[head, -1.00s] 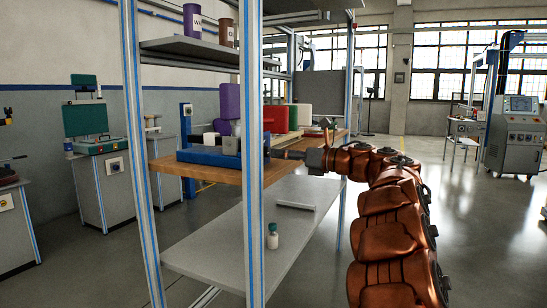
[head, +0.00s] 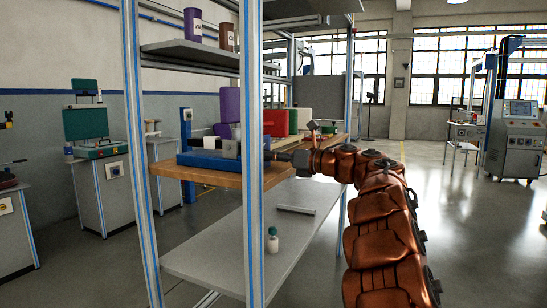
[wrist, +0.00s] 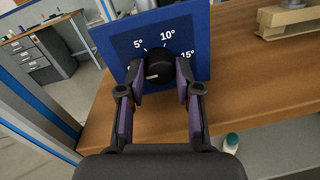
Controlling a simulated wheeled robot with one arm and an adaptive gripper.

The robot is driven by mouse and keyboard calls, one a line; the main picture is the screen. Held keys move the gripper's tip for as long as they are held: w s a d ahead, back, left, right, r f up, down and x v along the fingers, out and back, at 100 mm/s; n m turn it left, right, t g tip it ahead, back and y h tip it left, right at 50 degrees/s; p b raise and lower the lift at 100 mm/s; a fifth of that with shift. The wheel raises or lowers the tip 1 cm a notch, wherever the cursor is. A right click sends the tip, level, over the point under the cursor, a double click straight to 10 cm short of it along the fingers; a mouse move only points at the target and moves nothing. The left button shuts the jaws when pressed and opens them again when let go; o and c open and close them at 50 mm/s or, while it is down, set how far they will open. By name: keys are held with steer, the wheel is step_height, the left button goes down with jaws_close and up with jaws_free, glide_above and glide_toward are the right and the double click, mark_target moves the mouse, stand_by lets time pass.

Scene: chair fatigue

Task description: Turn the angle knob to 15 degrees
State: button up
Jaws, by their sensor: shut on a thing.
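The black angle knob (wrist: 160,67) sits on a blue panel (wrist: 196,28) printed with 5°, 10° and 15° marks; a further mark at the lower left is mostly hidden. A pale line shows on the knob's lower left part, away from the 15° mark at the right. My gripper (wrist: 160,80) has its two purple-padded fingers on either side of the knob and is shut on it. In the head view, the blue device (head: 208,161) stands on the wooden tabletop, and my gripper's tip is partly hidden by the shelf post.
The upright shelf post (head: 251,200) stands close in front of the blue device. A purple block (head: 229,103) and red block (head: 276,122) stand behind it. A lower grey shelf (head: 215,250) holds a small bottle (head: 272,240).

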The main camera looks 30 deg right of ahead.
jaws_close()
